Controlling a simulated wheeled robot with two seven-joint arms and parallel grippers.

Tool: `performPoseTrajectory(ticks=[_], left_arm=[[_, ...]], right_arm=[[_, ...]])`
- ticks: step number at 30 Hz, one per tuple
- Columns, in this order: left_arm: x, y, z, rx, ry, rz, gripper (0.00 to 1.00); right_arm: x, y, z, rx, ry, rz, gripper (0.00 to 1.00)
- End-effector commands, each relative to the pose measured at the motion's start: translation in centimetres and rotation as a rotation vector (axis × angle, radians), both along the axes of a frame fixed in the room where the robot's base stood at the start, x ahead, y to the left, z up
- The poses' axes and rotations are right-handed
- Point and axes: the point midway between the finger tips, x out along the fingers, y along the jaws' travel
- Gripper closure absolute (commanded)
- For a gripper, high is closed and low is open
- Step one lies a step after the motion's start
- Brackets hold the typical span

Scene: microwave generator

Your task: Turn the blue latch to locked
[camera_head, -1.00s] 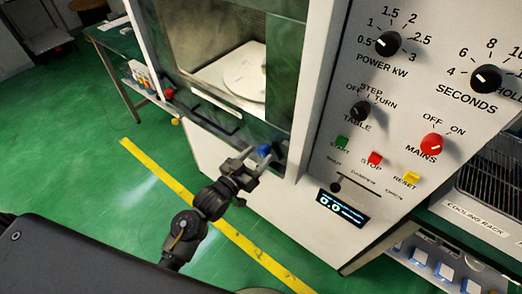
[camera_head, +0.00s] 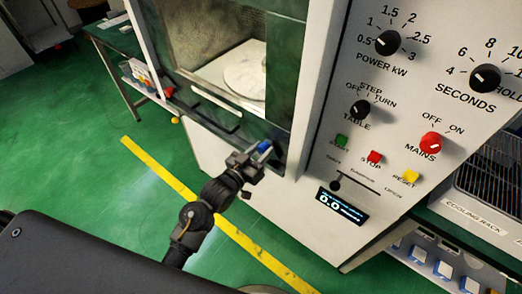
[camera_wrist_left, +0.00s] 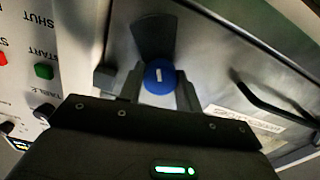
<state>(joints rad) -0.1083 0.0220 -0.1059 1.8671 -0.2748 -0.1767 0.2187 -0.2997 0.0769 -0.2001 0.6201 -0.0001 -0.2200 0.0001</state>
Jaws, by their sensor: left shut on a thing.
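The blue latch (camera_head: 265,146) sits at the lower right corner of the microwave door in the head view. In the left wrist view it is a round blue knob (camera_wrist_left: 159,77) with a short white mark, which points roughly up the picture. My left gripper (camera_head: 257,156) is at the latch. In the left wrist view its two fingers (camera_wrist_left: 159,90) stand on either side of the knob, shut on it. The fingers hide part of the latch in the head view. My right gripper is not in view.
The microwave door (camera_head: 205,110) has a bar handle left of the latch. The control panel (camera_head: 310,165) with knobs and buttons is close on the right. A cooling rack (camera_head: 488,185) stands farther right. Green floor lies open at the left.

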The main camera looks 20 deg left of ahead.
Motion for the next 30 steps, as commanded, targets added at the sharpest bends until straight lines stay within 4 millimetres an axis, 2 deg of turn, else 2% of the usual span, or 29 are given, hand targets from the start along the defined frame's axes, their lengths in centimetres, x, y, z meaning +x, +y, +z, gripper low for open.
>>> performPoseTrajectory(ticks=[11,30], left_arm=[[0.0,0.0,0.3,-0.128,0.053,0.001,0.89],[0.1,0.1,0.3,-0.679,0.271,0.002,0.89]], right_arm=[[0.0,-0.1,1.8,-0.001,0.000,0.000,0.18],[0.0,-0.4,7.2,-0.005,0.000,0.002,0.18]])
